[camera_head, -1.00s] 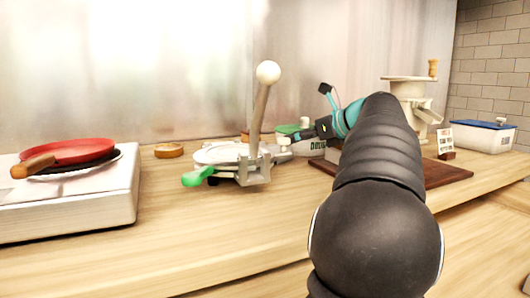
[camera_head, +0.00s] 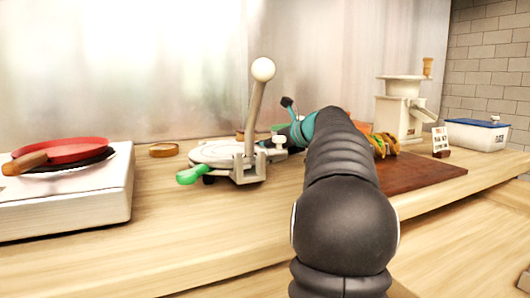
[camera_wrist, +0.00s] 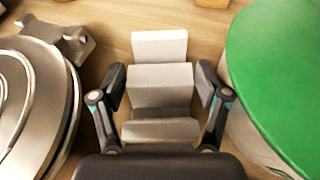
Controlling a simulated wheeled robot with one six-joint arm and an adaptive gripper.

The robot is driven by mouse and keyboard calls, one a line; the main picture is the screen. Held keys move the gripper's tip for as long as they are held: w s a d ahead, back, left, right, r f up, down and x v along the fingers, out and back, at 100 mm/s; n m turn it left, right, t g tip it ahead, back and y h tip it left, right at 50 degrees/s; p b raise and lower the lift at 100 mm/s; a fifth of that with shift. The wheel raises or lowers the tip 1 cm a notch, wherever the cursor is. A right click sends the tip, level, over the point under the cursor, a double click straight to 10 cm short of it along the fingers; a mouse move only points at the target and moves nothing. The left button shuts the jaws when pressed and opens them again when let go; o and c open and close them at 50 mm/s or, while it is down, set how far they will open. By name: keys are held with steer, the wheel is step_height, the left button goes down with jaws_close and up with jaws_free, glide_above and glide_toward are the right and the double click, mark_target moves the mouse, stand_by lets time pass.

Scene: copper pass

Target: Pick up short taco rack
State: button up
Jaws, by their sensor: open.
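The short taco rack (camera_wrist: 160,85), a pale grey zigzag of folded metal, stands on the wooden counter in the middle of the wrist view. It appears empty. My gripper (camera_wrist: 160,78) is open, with one finger on each side of the rack's middle fold. The fingers are close to its sides; I cannot tell whether they touch. In the head view my arm hides the rack and the fingertips.
A tortilla press (camera_head: 228,155) with a raised lever stands left of the rack. A green-lidded container (camera_wrist: 285,75) is close on the right. A brown board (camera_head: 415,172) with tacos (camera_head: 383,145) lies further right. A red pan (camera_head: 62,152) sits at far left.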

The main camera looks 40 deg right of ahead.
steer(key=c, duration=1)
step_height(320, 180, up, 10)
steer(key=p, duration=0.3)
